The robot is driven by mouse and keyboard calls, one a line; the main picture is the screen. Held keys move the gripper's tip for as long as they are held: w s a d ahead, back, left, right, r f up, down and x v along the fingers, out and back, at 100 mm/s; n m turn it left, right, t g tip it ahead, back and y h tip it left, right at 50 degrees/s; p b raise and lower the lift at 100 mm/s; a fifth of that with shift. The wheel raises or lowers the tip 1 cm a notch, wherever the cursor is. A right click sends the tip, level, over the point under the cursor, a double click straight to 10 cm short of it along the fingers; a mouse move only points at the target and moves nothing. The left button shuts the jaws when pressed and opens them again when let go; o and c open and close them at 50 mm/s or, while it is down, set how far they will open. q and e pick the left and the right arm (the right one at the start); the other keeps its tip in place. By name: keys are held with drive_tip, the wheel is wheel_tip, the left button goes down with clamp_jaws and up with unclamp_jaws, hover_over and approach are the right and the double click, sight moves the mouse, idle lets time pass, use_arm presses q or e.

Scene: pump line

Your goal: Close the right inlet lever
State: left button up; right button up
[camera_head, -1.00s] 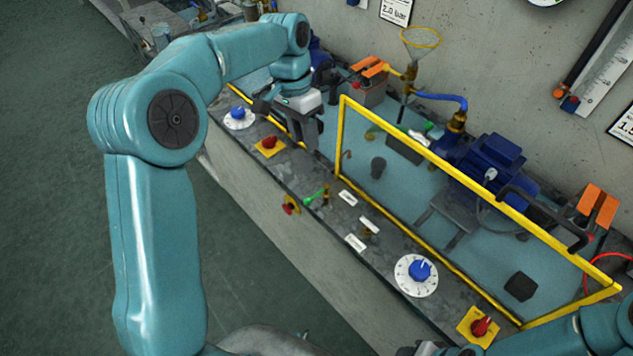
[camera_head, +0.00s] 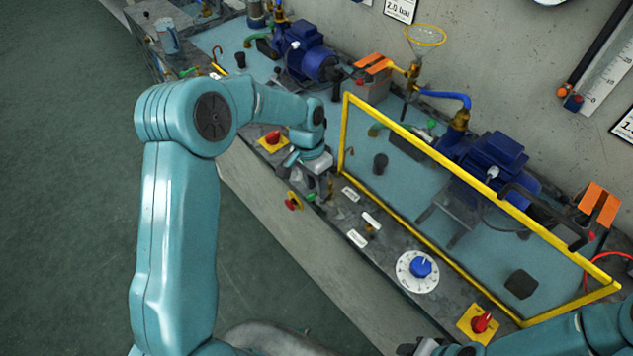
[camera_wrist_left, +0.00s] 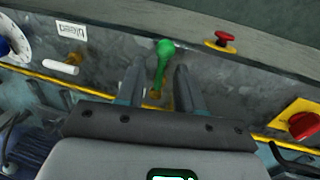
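A green-handled lever (camera_wrist_left: 163,62) on a small brass fitting stands on the grey front ledge in the left wrist view. My left gripper (camera_wrist_left: 159,66) is open, with one finger on each side of the lever and a visible gap to both. In the head view my left gripper (camera_head: 322,192) is over the ledge and hides most of this lever. Whether it is the right inlet lever cannot be read from a label. My right gripper (camera_head: 425,347) shows only partly at the bottom edge; its fingers are not clear.
A red emergency-type button (camera_head: 293,202) is on the ledge's front face. A yellow frame (camera_head: 440,165) rises behind the ledge, before a blue pump (camera_head: 490,165). A blue dial (camera_head: 420,268) and red switches (camera_head: 481,323) are on the ledge. White labels (camera_head: 357,238) lie nearby.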

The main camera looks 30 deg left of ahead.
use_arm(q)
clamp_jaws()
drive_tip(key=shift+w, duration=0.1)
idle(1.3)
